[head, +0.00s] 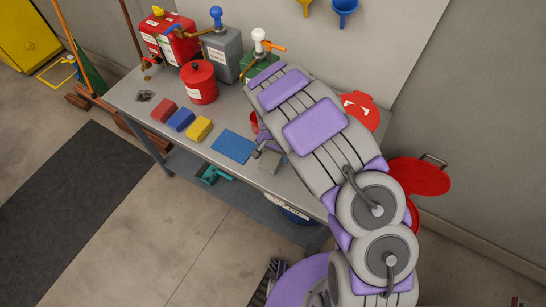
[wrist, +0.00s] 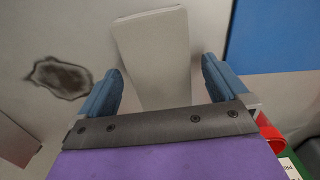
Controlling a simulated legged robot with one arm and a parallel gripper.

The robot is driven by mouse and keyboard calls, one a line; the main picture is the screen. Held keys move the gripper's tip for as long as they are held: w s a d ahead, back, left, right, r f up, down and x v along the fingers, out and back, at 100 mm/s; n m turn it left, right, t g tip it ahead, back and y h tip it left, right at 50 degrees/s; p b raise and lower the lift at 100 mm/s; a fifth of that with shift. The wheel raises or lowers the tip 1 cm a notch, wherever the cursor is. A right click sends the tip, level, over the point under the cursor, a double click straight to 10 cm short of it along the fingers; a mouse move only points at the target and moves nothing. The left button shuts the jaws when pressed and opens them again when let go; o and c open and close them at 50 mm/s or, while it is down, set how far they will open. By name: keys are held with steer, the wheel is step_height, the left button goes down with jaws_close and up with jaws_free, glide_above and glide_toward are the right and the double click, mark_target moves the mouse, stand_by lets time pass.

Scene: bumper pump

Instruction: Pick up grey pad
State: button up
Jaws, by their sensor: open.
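The grey pad (wrist: 152,40) is a pale, flat rectangular block in the wrist view. It lies on the light grey bench top with its near end between the two blue-grey fingers of my gripper (wrist: 160,68). The fingers are open, with a gap visible on both sides of the pad. I cannot tell the height of the fingers over the bench. In the head view my gripper (head: 265,149) is low over the bench, just right of the blue mat, and my arm hides much of that area.
A red can (head: 199,82) and pump containers (head: 222,55) stand behind. A dark stain (wrist: 58,78) lies left of the pad.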

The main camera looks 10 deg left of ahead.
mark_target(273, 155)
steer(key=shift+a+f, duration=0.1)
steer(key=shift+a, duration=0.15)
steer(key=shift+d, duration=0.3)
steer(key=c, duration=0.7)
steer(key=shift+a, duration=0.15)
steer(key=c, duration=0.4)
steer(key=shift+r, duration=0.55)
step_height(273, 155, up, 3)
steer(key=shift+s+p, duration=0.1)
steer(key=shift+p, duration=0.4)
steer(key=s+d, duration=0.3)
steer(key=d, duration=0.1)
steer(key=s+d+p, duration=0.1)
steer(key=s+d, duration=0.3)
steer(key=s+d+r, duration=0.1)
steer(key=s+d, duration=0.2)
steer(key=shift+s+d, duration=0.35)
steer(key=shift+d, duration=0.05)
